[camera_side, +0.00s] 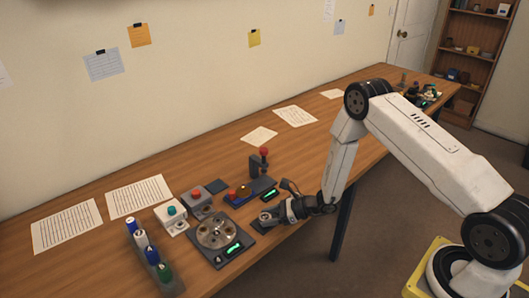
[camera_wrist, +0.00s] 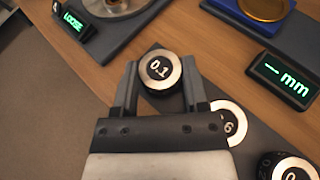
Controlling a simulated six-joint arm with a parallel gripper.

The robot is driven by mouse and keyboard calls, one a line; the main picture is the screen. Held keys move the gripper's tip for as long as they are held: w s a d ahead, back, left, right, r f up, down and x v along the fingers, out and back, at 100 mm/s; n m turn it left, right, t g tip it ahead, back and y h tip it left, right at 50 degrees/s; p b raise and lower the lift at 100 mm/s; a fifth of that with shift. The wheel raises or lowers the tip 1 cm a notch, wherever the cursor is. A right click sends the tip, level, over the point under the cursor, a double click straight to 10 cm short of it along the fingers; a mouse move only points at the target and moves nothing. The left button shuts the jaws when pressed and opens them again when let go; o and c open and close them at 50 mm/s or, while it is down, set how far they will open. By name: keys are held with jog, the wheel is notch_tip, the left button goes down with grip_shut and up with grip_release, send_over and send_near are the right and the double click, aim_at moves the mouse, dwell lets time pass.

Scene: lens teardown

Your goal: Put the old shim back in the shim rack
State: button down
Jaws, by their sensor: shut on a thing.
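In the wrist view, the old shim, a round dark piece with a pale ring and the label 0.1 (camera_wrist: 159,70), sits between the tips of my gripper (camera_wrist: 160,80). The fingers are shut on it. It is over the far end of the dark grey shim rack (camera_wrist: 258,133); I cannot tell whether it touches the rack.
A plate fixture (camera_side: 216,234) with a green display reading LOOSE (camera_wrist: 73,22) is left of my gripper. A blue gauge (camera_side: 240,195) with an mm display (camera_wrist: 285,80) stands behind it. A rack of coloured bottles (camera_side: 165,275) is at the front left.

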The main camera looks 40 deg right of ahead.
jog(key=shift+f, duration=0.35)
dwell(0.5)
grip_release()
jog(key=shift+r, duration=0.15)
jog(key=shift+r, duration=3.35)
